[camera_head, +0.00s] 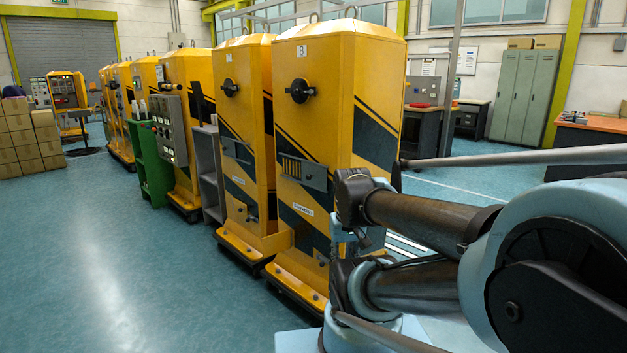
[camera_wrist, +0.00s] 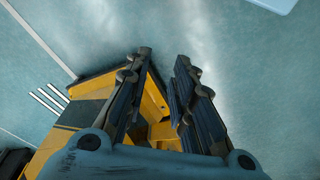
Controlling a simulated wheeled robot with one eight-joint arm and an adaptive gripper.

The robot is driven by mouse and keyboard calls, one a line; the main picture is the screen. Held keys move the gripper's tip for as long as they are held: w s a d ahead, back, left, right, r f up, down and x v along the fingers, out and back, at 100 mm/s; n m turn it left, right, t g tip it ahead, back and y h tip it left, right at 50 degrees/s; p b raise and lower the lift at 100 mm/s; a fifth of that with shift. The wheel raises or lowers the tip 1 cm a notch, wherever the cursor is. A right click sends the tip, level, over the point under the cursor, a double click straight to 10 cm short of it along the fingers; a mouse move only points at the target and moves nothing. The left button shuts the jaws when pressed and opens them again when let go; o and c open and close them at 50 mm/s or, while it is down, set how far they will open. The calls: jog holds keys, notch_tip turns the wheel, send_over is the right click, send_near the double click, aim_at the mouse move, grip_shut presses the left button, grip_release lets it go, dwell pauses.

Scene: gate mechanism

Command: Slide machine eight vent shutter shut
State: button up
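Machine eight (camera_head: 345,90) is the nearest tall yellow cabinet, marked with an 8 near its top. Its vent shutter (camera_head: 314,176) is a grey plate on the front face, lying to the right of exposed vent slots (camera_head: 290,167), so the vent is at least partly uncovered. My gripper (camera_wrist: 163,57) shows in the wrist view with its two fingers apart and nothing between them. Yellow machine parts (camera_wrist: 90,90) lie beyond and below the fingers; which machine they belong to I cannot tell. In the head view my arm stands right of machine eight, and the fingers cannot be made out.
A similar yellow machine (camera_head: 243,100) stands close on the left, with more in a row behind. A black round handle (camera_head: 300,91) juts out above the vent. Yellow bases (camera_head: 290,275) extend at floor level. Open blue-green floor (camera_head: 130,270) lies in front and left.

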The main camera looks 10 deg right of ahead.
jog(key=shift+r+m, duration=0.4)
jog(key=shift+r, duration=0.35)
grip_shut()
jog(key=w+a+r+m+t+y, duration=0.1)
jog(key=w+r+m, duration=0.4)
jog(key=w+m, duration=0.3)
jog(key=w+r+m+t+y, duration=0.1)
jog(key=w+r+m, duration=0.35)
jog(key=w, duration=0.55)
jog(key=m+t+y, duration=0.1)
jog(key=m+t, duration=0.2)
jog(key=m, duration=1.5)
send_near(316, 177)
notch_tip(316, 177, down, 6)
jog(key=a, duration=0.3)
jog(key=shift+w+a, duration=0.3)
jog(key=shift+w, duration=0.05)
jog(key=shift+w+d+r, duration=0.1)
